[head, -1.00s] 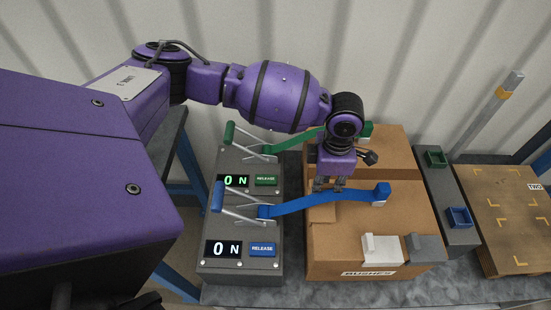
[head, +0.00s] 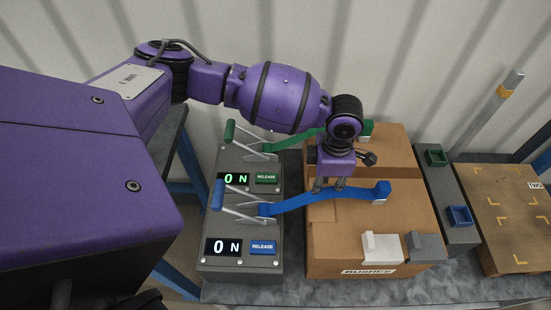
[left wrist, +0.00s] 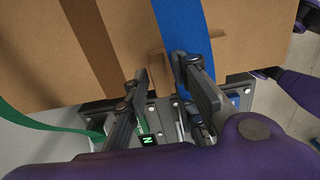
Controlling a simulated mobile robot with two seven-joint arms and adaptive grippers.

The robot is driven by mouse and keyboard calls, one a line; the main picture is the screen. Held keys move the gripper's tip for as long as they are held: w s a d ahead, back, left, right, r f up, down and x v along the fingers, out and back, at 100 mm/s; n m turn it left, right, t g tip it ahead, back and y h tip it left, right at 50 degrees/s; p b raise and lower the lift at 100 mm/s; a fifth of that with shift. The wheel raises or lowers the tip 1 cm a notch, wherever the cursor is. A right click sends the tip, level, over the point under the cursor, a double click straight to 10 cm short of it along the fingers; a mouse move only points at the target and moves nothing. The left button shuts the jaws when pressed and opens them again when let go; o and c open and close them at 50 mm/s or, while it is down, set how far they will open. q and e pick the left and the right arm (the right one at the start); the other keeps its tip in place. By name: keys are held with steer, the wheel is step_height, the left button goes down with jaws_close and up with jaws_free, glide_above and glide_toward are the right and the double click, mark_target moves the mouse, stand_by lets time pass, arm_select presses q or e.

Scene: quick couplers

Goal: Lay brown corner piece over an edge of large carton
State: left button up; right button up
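The large carton (head: 330,243) is the front box, with a label on its front side. A brown corner piece (left wrist: 158,68) sits at the carton's edge in the left wrist view, beside and apparently under the blue strap (left wrist: 180,25). My left gripper (head: 330,184) points down at the carton's left edge. Its fingers (left wrist: 160,72) are apart in the left wrist view, with part of the brown piece visible between them. The right finger overlaps the strap and piece. My right gripper is not clearly visible.
The blue strap (head: 330,194) crosses the large carton from a ratchet box (head: 270,225). A green strap (head: 295,142) crosses the rear carton (head: 393,150). White (head: 381,247) and grey (head: 427,248) corner pieces sit at the front right edge. A flat marked board (head: 510,215) lies right.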

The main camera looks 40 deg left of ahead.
arm_select(q)
steer(key=shift+o, duration=0.6)
steer(key=shift+r, duration=0.25)
step_height(320, 180, up, 12)
steer(key=shift+f, duration=0.2)
